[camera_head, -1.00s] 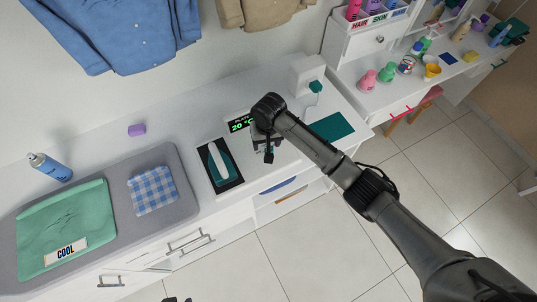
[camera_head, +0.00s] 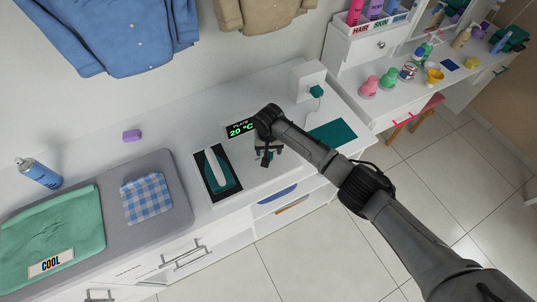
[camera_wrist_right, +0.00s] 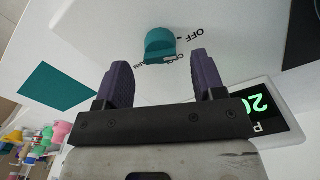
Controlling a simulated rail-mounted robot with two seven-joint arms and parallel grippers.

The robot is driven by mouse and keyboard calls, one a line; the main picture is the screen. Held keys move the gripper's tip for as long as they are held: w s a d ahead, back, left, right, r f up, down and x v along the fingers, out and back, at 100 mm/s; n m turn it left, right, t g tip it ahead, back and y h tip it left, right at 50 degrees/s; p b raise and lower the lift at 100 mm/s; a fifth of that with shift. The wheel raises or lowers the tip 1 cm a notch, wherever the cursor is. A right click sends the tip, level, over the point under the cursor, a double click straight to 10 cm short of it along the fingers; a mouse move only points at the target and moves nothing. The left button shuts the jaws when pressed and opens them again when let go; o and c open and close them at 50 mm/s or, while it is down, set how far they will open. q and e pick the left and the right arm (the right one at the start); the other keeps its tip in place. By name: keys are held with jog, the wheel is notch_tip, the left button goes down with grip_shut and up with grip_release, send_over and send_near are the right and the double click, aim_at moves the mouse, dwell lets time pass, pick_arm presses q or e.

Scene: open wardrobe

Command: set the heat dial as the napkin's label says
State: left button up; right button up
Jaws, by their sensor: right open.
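A green folded napkin (camera_head: 50,225) lies at the left on the grey pad, with a white label (camera_head: 50,263) reading COOL. In the head view, the right gripper (camera_head: 267,153) hides the dial. A display (camera_head: 240,129) reads PLATE 20 °C. My left gripper is out of view.
A teal iron with a white handle (camera_head: 215,165) sits on a black rest left of my right gripper. A teal mat (camera_head: 333,132) lies to the right. A blue checked cloth (camera_head: 147,198), spray can (camera_head: 38,172) and purple block (camera_head: 132,136) stand clear at the left.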

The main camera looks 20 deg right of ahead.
jog(key=shift+f+b, duration=0.3)
jog(key=shift+f, duration=1.35)
jog(key=shift+c, duration=0.4)
jog(key=c, duration=0.8)
jog(key=shift+c, duration=0.2)
jog(key=shift+r, duration=0.1)
